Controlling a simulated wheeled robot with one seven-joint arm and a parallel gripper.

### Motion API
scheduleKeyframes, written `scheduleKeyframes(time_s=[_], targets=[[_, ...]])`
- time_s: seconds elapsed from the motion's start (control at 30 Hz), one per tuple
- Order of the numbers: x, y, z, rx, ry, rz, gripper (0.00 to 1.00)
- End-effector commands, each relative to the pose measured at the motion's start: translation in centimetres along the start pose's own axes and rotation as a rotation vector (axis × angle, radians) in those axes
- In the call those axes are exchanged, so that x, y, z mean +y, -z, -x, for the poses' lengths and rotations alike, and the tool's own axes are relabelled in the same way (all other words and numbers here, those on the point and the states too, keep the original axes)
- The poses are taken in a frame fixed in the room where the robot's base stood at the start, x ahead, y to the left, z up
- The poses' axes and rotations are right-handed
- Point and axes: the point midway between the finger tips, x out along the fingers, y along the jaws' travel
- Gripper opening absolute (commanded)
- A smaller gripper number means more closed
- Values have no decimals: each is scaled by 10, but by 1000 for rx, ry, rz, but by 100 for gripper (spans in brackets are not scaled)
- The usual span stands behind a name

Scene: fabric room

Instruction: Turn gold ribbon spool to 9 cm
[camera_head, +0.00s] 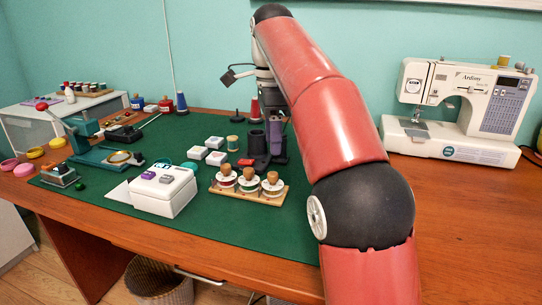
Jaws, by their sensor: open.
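A wooden rack (262,197) stands on the green mat in front of my arm. It holds three ribbon spools, each with a pale disc and a round wooden knob: a left spool (226,180), a middle spool (249,186) and a right spool (272,189). The ribbon colours and any length marks are too small to read, so I cannot tell which one is gold. My gripper (272,106) hangs behind the rack, above the mat and apart from the spools. It is open, and its fingers are mostly hidden by my arm and dark items below.
Dark cups (257,143) stand just behind the rack. A white box (163,192) is on its left, with small white boxes (197,153) and a thread spool (233,143) behind. A sewing machine (462,110) stands at right. The mat in front of the rack is clear.

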Motion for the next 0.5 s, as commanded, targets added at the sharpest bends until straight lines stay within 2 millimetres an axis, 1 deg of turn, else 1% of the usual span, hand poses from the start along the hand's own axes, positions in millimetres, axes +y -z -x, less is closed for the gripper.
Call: scheduleKeyframes(time_s=[0.07, 0.17, 0.3, 0.5], targets=[[0, -1, -4, 0, -1, -3, 44], [0, 0, -16, 0, -2, -3, 44], [0, 0, -41, 0, -3, -2, 44], [0, 0, -68, 1, -2, -1, 44]])
